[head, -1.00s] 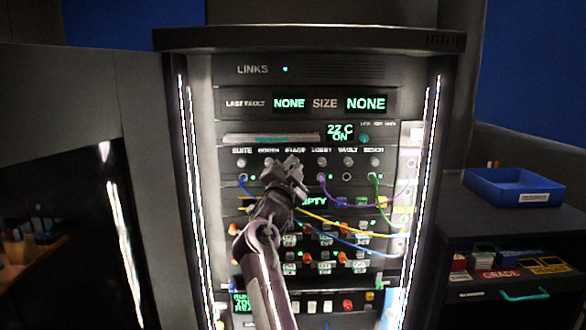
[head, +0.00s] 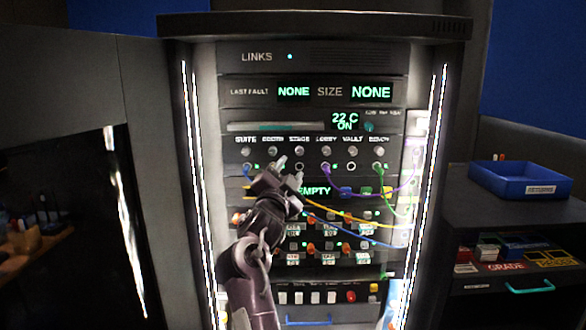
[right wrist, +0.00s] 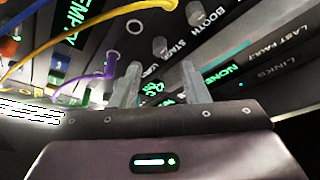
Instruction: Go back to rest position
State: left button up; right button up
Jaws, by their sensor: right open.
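My right arm rises from the bottom of the head view and hides part of the lower left panel. My left gripper does not show in either view.
Purple (head: 375,193), yellow (head: 340,215) and blue (head: 360,236) cables hang across the panel's right half. A blue bin (head: 520,180) stands on the dark cabinet at right. A dark cabinet wall (head: 60,90) stands at left.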

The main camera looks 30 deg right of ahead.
jog(key=shift+s+a, duration=0.1)
jog(key=shift+f, duration=0.15)
dwell(0.3)
jog(key=w+a+f+n+t+y+p, duration=0.1)
jog(key=w+a+f+n+y, duration=0.2)
jog(key=f, duration=0.6)
jog(key=w+a+f+n+y, duration=0.1)
jog(key=a+f+n+y, duration=0.2)
jog(key=f, duration=0.6)
jog(key=w+a+f+n+t+y+p, duration=0.1)
jog(key=w+a+f+n+y, duration=0.15)
jog(key=f+n, duration=0.45)
jog(key=s+a+f+n+g+y, duration=0.15)
jog(key=s+f, duration=0.35)
jog(key=f, duration=0.8)
jog(key=s+a+f+n+g+y, duration=0.1)
jog(key=s+a+f+g+y, duration=0.2)
jog(key=f, duration=1)
jog(key=s+a+f+n+g+y+p, duration=0.25)
jog(key=s+f+n+g, duration=0.2)
jog(key=s+f, duration=1.85)
jog(key=s+f+g, duration=0.3)
jog(key=s, duration=1.3)
jog(key=s+f+n+g, duration=0.1)
jog(key=s+f+g, duration=0.2)
jog(key=s, duration=1.2)
jog(key=shift+s+d+f+n, duration=0.3)
jog(key=shift+s+d+f, duration=0.1)
jog(key=shift+f, duration=0.3)
